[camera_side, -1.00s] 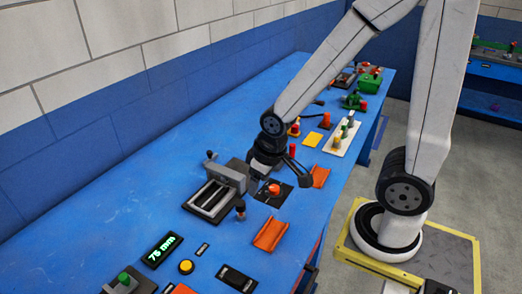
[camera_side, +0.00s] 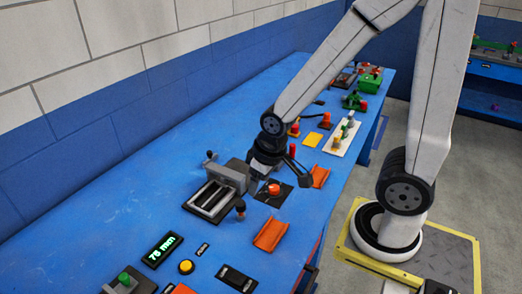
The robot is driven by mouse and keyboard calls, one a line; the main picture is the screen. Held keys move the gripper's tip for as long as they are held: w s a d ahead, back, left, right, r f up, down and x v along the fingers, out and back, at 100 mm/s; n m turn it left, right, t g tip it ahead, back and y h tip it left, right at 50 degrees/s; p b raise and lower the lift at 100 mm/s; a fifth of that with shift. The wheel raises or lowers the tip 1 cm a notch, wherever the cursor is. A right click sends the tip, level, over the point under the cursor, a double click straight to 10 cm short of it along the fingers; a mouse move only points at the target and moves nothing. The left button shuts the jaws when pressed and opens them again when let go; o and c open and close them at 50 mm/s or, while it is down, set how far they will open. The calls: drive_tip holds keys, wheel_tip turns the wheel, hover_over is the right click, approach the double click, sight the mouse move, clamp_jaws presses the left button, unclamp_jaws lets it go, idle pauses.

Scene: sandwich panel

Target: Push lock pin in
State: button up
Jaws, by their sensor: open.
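The grey vice-like fixture (camera_side: 216,192) with dark slots sits on the blue bench. A small dark knobbed pin (camera_side: 240,208) stands at its front right corner. Another dark knob (camera_side: 210,155) stands at its back. I cannot tell for certain which of them is the lock pin. My dark gripper (camera_side: 281,178) is open at the right end of the fixture, low over the bench, with its fingers spread. An orange-red knob (camera_side: 274,189) on a black plate (camera_side: 281,199) lies just below it. I see nothing held between the fingers, and the arm hides part of the fixture's right end.
An orange cradle (camera_side: 270,235) lies in front and another (camera_side: 320,176) to the right. A green display (camera_side: 162,249) reading about 76 mm, a yellow button (camera_side: 186,267) and a black switch (camera_side: 237,279) are nearer. The bench's left side is clear.

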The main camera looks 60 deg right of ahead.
drive_tip(key=shift+o, duration=0.3)
drive_tip(key=shift+o, duration=0.5)
drive_tip(key=n+g, duration=0.2)
drive_tip(key=n, duration=0.6)
approach(240, 203)
drive_tip(key=shift+s+a+f, duration=0.15)
drive_tip(key=shift+a+f, duration=0.05)
drive_tip(key=shift+f, duration=0.15)
drive_tip(key=shift+w+d+f+n+g, duration=0.3)
drive_tip(key=shift+w+f+n, duration=0.1)
drive_tip(key=shift+f+n, duration=0.15)
drive_tip(key=shift+f, duration=0.2)
drive_tip(key=shift+f, duration=3.7)
clamp_jaws()
